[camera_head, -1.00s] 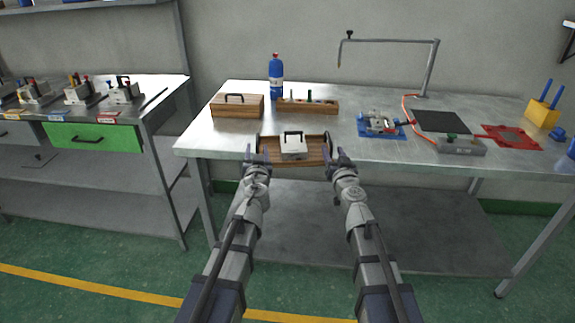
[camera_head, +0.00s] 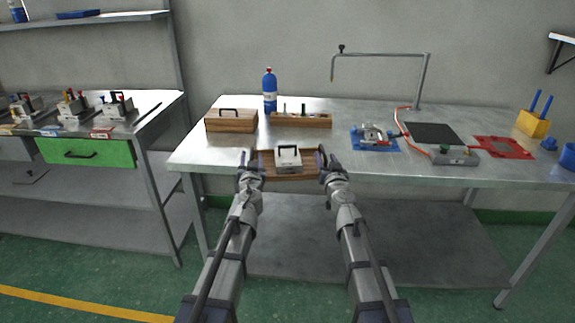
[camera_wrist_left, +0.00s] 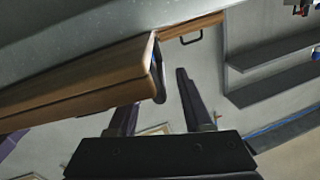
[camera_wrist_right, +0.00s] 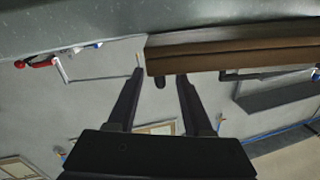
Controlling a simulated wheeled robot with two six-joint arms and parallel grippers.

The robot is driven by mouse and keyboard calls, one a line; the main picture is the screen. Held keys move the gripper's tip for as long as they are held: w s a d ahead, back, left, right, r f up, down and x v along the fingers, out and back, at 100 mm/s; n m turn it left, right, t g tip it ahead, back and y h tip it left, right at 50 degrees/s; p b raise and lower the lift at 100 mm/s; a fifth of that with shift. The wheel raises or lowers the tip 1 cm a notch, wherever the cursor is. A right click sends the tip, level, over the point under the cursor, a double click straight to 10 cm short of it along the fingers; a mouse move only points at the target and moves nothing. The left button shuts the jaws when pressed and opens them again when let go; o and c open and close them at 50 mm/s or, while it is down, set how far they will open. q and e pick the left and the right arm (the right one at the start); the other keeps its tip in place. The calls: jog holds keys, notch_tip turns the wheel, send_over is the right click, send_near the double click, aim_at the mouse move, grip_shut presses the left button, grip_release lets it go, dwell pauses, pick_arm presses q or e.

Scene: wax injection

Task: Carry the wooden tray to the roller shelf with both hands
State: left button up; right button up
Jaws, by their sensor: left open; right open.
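The wooden tray (camera_head: 270,170) sits at the front edge of the metal table, with a grey metal block with a handle (camera_head: 288,158) in it. My left gripper (camera_head: 247,162) is open at the tray's left end. In the left wrist view, the tray's end and dark handle (camera_wrist_left: 158,80) show between and beyond the open fingers (camera_wrist_left: 158,95). My right gripper (camera_head: 329,162) is open at the right end. I cannot identify a roller shelf for certain.
Behind the tray are a wooden box (camera_head: 230,123), a wooden rack (camera_head: 302,121) and a blue bottle (camera_head: 269,90). To the right are a blue fixture (camera_head: 374,139), a dark plate (camera_head: 434,135) and a red mat (camera_head: 502,148). A bench with a green drawer (camera_head: 88,153) stands left.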

aim_at(252, 151)
pick_arm(q)
jog(key=w, duration=0.3)
jog(key=shift+w+a, duration=0.1)
jog(key=shift+a, duration=0.1)
pick_arm(e)
jog(key=w, duration=0.3)
jog(key=shift+w+a, duration=0.1)
jog(key=shift+a, duration=0.1)
pick_arm(q)
grip_shut()
pick_arm(e)
grip_shut()
dwell(0.5)
